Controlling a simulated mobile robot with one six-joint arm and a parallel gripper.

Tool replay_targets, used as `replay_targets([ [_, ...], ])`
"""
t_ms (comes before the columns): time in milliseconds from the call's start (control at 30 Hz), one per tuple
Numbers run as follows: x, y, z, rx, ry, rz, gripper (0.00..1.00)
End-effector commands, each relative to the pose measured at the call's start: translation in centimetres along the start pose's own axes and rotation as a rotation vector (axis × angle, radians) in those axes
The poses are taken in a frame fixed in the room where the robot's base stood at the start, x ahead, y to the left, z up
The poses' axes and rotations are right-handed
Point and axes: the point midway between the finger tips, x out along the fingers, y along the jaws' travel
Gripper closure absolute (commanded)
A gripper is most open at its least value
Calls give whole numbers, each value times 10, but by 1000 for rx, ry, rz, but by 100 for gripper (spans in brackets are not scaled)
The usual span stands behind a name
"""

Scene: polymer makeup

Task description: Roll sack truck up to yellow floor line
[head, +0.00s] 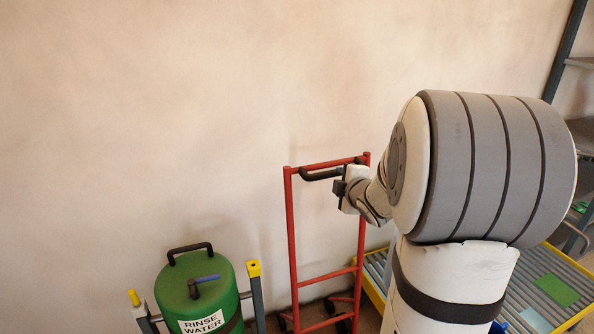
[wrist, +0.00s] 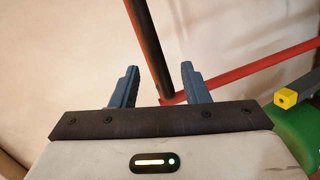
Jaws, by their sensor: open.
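The red sack truck (head: 292,240) stands upright against the pale wall in the head view, with a black grip (head: 318,175) at its top crossbar. Its red frame (wrist: 235,75) and black grip (wrist: 148,45) also show in the wrist view. My gripper (head: 338,188) is at the right end of the grip, near the top of the truck. In the wrist view my gripper (wrist: 158,80) is open, and the grip appears between its two fingers. I cannot tell how deep it sits between them. I cannot make out a yellow floor line in either view.
A green rinse water drum (head: 208,275) stands left of the truck, in a frame with yellow-capped posts (head: 254,269). My arm hides part of the right side.

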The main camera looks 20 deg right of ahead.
Motion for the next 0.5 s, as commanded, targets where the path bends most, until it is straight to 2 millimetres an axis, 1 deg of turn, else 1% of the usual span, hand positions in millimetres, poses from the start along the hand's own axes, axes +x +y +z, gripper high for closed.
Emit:
replay_targets([
  [33, 9, -4, 7, -54, 30, 31, 59],
  [200, 19, -1, 11, -190, 114, 112, 59],
  [267, 22, 0, 11, -210, 127, 125, 59],
  [367, 30, 1, 9, -222, 136, 131, 59],
  [500, 51, 4, 5, -223, 137, 131, 59],
])
